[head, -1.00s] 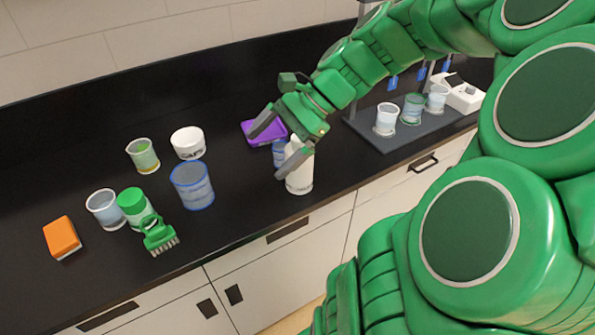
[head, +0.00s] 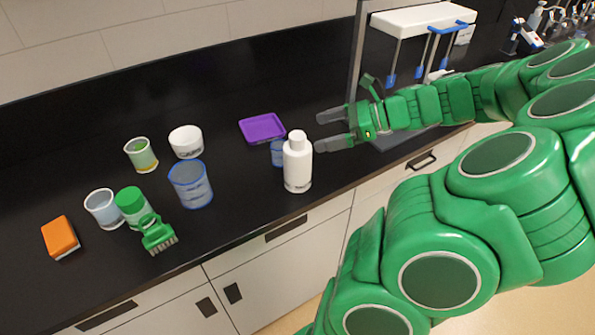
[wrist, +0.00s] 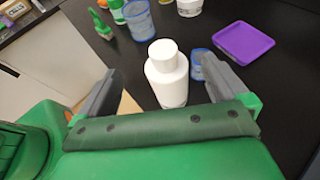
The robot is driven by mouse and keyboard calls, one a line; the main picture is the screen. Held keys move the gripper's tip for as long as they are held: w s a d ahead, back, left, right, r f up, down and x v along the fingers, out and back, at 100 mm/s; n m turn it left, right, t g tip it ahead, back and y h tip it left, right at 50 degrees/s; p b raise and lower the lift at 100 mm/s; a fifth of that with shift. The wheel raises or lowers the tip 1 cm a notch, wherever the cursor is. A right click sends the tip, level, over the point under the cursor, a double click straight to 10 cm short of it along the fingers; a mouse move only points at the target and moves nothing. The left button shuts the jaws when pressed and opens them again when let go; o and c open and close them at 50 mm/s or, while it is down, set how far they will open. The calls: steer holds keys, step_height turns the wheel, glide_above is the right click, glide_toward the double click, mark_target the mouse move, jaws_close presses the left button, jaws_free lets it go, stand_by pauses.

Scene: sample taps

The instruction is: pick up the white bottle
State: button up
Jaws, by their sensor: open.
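The white bottle (head: 298,165) stands upright on the black counter near its front edge, with a white cap. My gripper (head: 318,130) is open and empty, just to the right of the bottle in the head view, fingers pointing left toward it. In the wrist view the bottle (wrist: 167,75) stands ahead of the gripper (wrist: 158,85), between the lines of the two spread fingers. The bottle's lowest part is close to the palm edge in that view. I see no contact between the fingers and the bottle.
A small blue cup (head: 277,152) stands right behind the bottle, and a purple tray (head: 262,128) lies beyond it. A blue-rimmed beaker (head: 191,184), a white bowl (head: 187,142), a green brush (head: 157,234) and an orange sponge (head: 61,237) are to the left.

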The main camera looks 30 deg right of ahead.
mark_target(298, 145)
step_height(298, 145, down, 2)
steer(key=shift+w+a+f, duration=0.1)
steer(key=shift+w+f, duration=0.05)
steer(key=shift+f, duration=0.05)
steer(key=shift+x, duration=1.1)
steer(key=shift+f+x, duration=0.1)
steer(key=shift+x, duration=1.2)
steer(key=shift+f+x, duration=0.15)
steer(key=shift+x, duration=1.15)
steer(key=shift+w, duration=0.1)
jaws_close()
